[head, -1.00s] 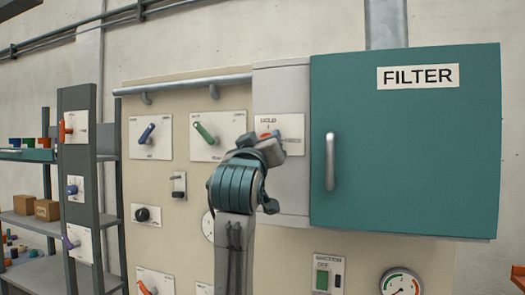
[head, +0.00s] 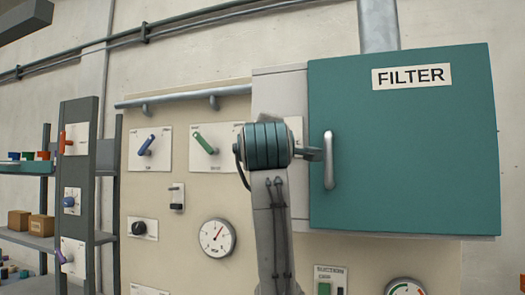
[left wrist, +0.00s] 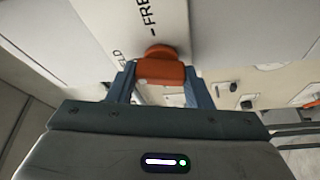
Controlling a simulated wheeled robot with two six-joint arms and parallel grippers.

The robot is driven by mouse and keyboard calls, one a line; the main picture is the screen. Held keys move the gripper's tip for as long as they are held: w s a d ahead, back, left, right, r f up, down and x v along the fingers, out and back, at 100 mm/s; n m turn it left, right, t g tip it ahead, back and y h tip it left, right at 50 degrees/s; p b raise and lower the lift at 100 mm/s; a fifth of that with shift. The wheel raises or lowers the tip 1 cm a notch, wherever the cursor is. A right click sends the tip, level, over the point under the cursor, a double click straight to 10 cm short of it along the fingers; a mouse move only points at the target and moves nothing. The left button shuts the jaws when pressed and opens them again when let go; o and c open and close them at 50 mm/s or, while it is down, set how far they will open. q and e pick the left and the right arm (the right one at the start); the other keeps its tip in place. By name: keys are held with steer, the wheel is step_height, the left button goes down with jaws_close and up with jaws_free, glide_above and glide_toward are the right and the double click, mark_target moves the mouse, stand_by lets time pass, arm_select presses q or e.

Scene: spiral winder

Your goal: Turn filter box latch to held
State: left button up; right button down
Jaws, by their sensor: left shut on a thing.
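The orange latch handle (left wrist: 161,68) sits between the two blue fingers of my left gripper (left wrist: 160,78) in the left wrist view. The fingers are shut on it. The latch's white plate (left wrist: 118,22) shows part of "FREE" and the letters "LD". I cannot tell which mark the handle points at. In the head view my left wrist covers the latch and the gripper; only an edge of the plate (head: 295,127) shows, left of the teal filter box door (head: 410,150). My right gripper is not in view.
The door's silver handle (head: 329,160) is close to the right of my wrist. A blue lever (head: 147,145), a green lever (head: 204,143), a black knob (head: 139,228) and a gauge (head: 217,238) are on the panel to the left.

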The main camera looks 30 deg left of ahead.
arm_select(q)
steer(key=shift+n+g+h+b, duration=0.3)
steer(key=shift+n+g+b, duration=0.25)
steer(key=shift+n, duration=1.05)
steer(key=o, duration=1)
steer(key=b+v, duration=0.5)
steer(key=v, duration=0.5)
steer(key=shift+s+d+r, duration=0.1)
steer(key=shift+s+d, duration=0.15)
steer(key=shift+s, duration=0.1)
